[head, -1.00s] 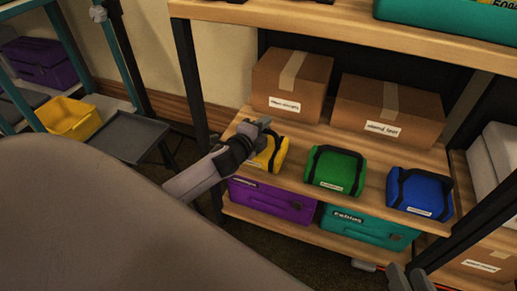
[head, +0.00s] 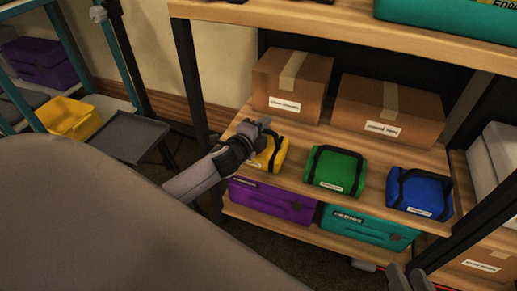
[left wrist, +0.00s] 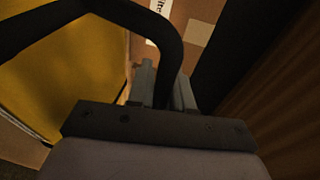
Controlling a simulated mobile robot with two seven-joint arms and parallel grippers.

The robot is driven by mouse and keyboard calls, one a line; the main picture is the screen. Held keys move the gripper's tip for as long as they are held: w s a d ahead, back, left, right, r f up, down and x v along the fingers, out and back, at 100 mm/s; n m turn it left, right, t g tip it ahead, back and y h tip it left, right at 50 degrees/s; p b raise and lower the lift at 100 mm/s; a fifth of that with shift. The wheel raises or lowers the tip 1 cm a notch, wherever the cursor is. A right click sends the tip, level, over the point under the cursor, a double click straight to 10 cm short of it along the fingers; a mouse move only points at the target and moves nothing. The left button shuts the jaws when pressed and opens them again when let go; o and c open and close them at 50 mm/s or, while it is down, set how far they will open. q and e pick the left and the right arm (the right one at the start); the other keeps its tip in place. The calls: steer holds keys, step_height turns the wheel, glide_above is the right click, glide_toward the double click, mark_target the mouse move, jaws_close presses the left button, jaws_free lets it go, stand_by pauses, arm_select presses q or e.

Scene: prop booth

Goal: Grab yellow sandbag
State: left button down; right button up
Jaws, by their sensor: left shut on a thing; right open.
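The yellow sandbag (head: 276,156) with black straps sits on the middle wooden shelf at its left end, partly hidden behind my left gripper (head: 264,127). In the left wrist view the yellow sandbag (left wrist: 75,75) fills the left side, and its black strap (left wrist: 168,45) runs between the fingers of my left gripper (left wrist: 162,88). The left gripper is shut on that strap. The bag appears to rest on the shelf. My right gripper (head: 408,280) shows at the bottom right edge of the head view, open and empty, away from the bags.
A green sandbag (head: 335,170) and a blue sandbag (head: 420,192) sit to the right on the same shelf. Two cardboard boxes (head: 292,84) (head: 388,110) stand behind. A purple case (head: 272,201) and a teal case (head: 366,227) lie below. A black shelf post (head: 190,85) is left of the gripper.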

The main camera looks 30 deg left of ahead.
arm_select(q)
steer(key=shift+w+r, duration=0.1)
steer(key=shift+r, duration=0.2)
